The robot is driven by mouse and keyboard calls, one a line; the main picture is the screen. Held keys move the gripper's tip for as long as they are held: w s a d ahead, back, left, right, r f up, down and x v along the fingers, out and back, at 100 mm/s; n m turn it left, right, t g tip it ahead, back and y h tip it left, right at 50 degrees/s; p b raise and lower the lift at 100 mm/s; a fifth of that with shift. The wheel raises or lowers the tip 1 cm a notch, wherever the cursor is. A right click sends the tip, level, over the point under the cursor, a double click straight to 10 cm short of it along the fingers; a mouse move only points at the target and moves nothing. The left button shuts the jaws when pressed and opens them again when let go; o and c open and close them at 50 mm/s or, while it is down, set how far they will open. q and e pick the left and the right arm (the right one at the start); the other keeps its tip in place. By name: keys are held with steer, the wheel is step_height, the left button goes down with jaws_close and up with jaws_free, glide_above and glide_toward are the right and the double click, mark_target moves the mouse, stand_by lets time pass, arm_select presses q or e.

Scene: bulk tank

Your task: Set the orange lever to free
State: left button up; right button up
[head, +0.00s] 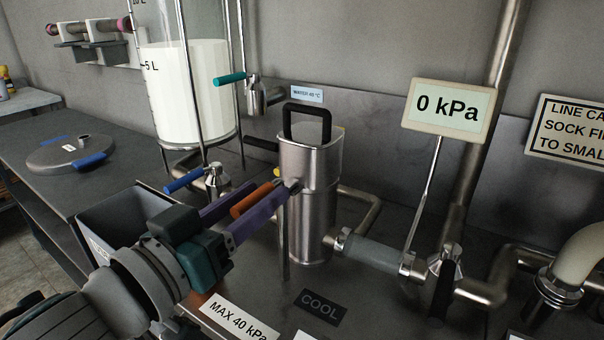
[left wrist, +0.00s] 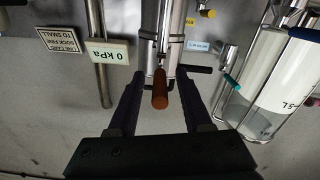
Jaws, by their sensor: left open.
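The orange lever (head: 252,200) sticks out from the front of the steel cylinder (head: 310,190), which has a black handle on top. In the left wrist view the lever (left wrist: 160,88) points toward the camera, between the two purple fingers. My left gripper (head: 262,207) is open, its fingers on either side of the lever. Whether either finger touches the lever I cannot tell. My right gripper is not in view.
A gauge display (head: 447,109) reads 0 kPa. A blue-handled valve (head: 184,181) sits close left of the lever, below a glass vessel (head: 187,95) of white liquid. A grey bin (head: 125,215) stands beside my left arm. Pipes run along the right.

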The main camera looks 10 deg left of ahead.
arm_select(q)
steer(key=shift+c, duration=0.2)
jaws_close()
stand_by(1.1)
